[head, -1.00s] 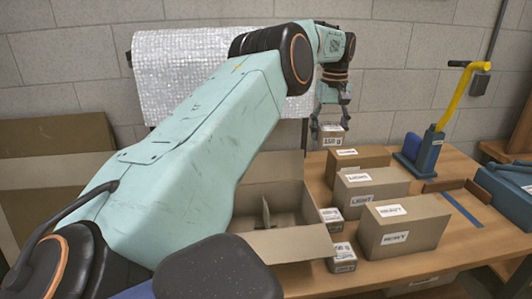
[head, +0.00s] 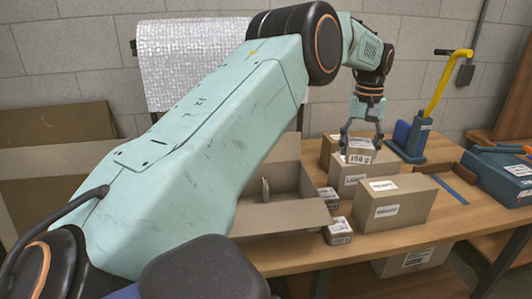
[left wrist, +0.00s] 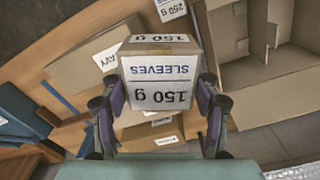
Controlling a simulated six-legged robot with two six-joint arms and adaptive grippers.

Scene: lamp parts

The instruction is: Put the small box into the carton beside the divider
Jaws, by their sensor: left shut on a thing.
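My left gripper (head: 361,138) is shut on the small box (head: 360,156), a cardboard cube with white labels. In the left wrist view the box (left wrist: 160,80) sits between the two fingers and reads "SLEEVES" and "150 g". It is held up above the larger boxes on the table. The open carton (head: 285,218) stands to its left in the head view, partly hidden by my left arm. A thin upright cardboard divider (head: 265,190) shows inside it. In the left wrist view the carton (left wrist: 235,76) is to the right of the held box, with the divider (left wrist: 262,32) in it. My right gripper is not seen.
Two small labelled boxes, one nearer (head: 338,232) and one farther (head: 328,194), stand beside the carton's right side. Larger boxes, including a long one (head: 408,212), stand to the right. A blue tool with a yellow handle (head: 437,88) is behind them.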

